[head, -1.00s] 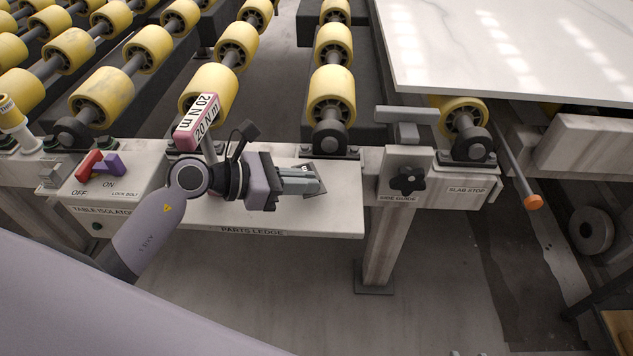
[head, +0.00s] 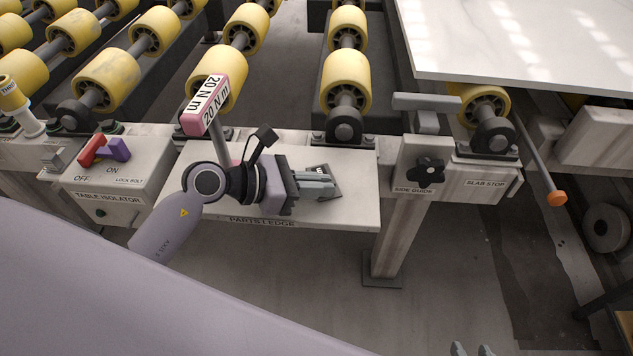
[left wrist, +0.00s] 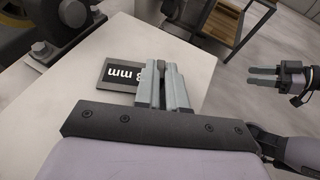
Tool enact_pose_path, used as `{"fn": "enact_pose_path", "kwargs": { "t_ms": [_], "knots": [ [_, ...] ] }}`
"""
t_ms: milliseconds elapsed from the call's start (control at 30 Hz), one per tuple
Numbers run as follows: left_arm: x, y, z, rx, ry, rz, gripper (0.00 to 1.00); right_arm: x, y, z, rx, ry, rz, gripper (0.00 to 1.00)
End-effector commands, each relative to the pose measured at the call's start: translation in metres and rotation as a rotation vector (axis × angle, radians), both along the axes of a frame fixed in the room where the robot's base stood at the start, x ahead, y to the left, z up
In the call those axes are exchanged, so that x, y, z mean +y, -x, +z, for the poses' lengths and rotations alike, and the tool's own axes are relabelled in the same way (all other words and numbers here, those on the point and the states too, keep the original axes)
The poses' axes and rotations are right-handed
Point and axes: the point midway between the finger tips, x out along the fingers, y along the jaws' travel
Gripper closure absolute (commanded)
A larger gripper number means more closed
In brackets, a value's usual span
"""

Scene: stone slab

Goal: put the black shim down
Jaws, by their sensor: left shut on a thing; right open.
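The black shim is a flat dark plate with a white "mm" marking. In the left wrist view the shim (left wrist: 117,76) shows to the left of my left gripper's fingers. In the head view the shim (head: 337,187) shows partly behind the fingers, at the parts ledge (head: 352,208). My left gripper (head: 328,186) is shut on the shim, with a dark tab between the fingertips in the wrist view (left wrist: 162,68). The shim looks flat and close to the ledge; I cannot tell whether it touches. My right gripper (head: 472,349) is open and empty, low in the head view.
The table isolator box (head: 110,170) is left of the ledge. The side guide (head: 424,172) with its black knob is to the right. Yellow rollers (head: 347,80) and the white slab (head: 520,40) lie behind.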

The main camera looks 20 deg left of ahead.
Motion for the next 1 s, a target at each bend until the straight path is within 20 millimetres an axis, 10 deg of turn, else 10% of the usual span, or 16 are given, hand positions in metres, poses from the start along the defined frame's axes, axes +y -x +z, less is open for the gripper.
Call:
{"fn": "enact_pose_path", "kwargs": {
  "t_ms": [100, 500, 1000],
  "knots": [
    [0.0, 0.0, -0.001, 0.0, 0.0, 0.0, 0.65, 0.0, 0.001, -0.001, 0.002, 0.0, -0.001, 0.57],
    [0.002, 0.001, 0.004, 0.0, -0.001, 0.001, 0.65, 0.001, 0.0, 0.002, 0.002, -0.004, -0.003, 0.57],
    [0.07, 0.056, 0.038, 0.003, -0.004, 0.0, 0.65, 0.001, 0.0, 0.004, 0.001, -0.003, -0.004, 0.57]
  ]
}}
